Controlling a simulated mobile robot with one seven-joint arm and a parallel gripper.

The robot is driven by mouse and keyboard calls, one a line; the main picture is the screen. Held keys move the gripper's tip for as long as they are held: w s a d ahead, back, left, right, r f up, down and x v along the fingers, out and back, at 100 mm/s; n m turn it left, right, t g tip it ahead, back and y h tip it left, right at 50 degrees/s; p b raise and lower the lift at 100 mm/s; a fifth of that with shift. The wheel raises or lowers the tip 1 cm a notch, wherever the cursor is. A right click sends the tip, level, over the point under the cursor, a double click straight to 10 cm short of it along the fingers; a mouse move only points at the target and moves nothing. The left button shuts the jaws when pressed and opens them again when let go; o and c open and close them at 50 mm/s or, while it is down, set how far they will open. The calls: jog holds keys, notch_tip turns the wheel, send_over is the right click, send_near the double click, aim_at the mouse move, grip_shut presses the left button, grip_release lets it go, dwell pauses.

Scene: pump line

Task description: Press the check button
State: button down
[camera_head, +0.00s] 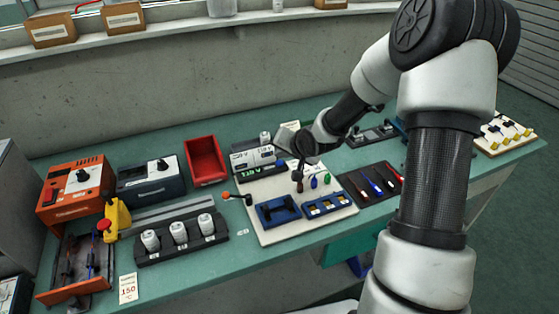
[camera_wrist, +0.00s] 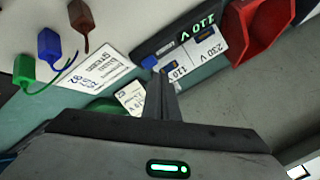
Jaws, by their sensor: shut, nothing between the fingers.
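A grey voltage unit (camera_head: 258,160) stands at the back of the white board. Its display shows 110 V in green in the wrist view (camera_wrist: 197,24), beside a 230 V / 110 V label. A small blue button (camera_wrist: 149,62) sits at one end of the unit; I cannot read a check label on it. My gripper (camera_wrist: 158,76) is shut and empty, its fingertips close beside the blue button in that picture. Whether they touch it I cannot tell. In the head view my gripper (camera_head: 283,150) is over the right end of the unit, partly hidden by my wrist.
Brown (camera_wrist: 82,14), blue (camera_wrist: 48,42) and green (camera_wrist: 24,68) plugs with leads lie beside a printed card on the white board (camera_head: 268,236). A red bin (camera_head: 206,160) stands left of the unit. A dark tray of coloured tools (camera_head: 372,184) lies to the right.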

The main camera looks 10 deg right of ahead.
aim_at(282, 167)
jog(key=shift+r, duration=0.1)
notch_tip(282, 167, up, 5)
jog(key=p, duration=0.4)
jog(key=shift+p, duration=0.4)
dwell(0.4)
